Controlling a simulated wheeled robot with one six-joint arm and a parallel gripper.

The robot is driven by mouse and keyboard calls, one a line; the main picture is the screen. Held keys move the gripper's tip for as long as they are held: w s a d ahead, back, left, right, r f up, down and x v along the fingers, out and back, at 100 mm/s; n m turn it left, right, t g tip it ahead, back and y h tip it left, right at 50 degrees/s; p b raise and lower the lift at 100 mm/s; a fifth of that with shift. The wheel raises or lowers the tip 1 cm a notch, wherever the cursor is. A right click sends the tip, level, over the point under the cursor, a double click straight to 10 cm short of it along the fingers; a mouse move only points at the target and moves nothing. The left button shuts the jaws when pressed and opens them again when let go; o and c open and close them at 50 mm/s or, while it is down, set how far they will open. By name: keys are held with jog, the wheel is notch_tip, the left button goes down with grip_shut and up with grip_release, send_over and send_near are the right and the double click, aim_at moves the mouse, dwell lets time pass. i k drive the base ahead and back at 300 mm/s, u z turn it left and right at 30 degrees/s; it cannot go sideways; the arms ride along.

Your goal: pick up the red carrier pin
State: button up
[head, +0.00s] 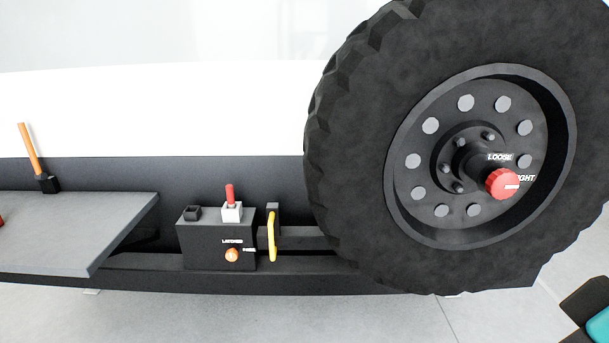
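A red pin (230,194) stands upright in a small white block (232,212) on top of a dark box (216,240); it looks like the carrier pin. Its lower end is hidden inside the block. Another red thing (2,221) shows only in part at the left edge, on the grey shelf, and I cannot tell what it is. A dark and teal part at the lower right corner looks like part of my arm. It is well apart from the pin, and no gripper fingers can be made out.
The large spare wheel (345,160), with a red knob (502,183) at its hub, stands right of the box. A yellow handle (271,237) and an orange knob (232,255) are close by. The grey shelf (70,225) juts out at left. An orange-handled tool (30,150) stands behind it.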

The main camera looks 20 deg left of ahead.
aim_at(230, 188)
jog(key=u, duration=1.7)
jog(key=k, duration=0.6)
jog(key=u, duration=0.7)
jog(key=i, duration=2.15)
jog(key=z, duration=1)
jog(key=i, duration=0.7)
jog(key=z, duration=1.15)
jog(key=i, duration=0.55)
jog(key=z, duration=0.45)
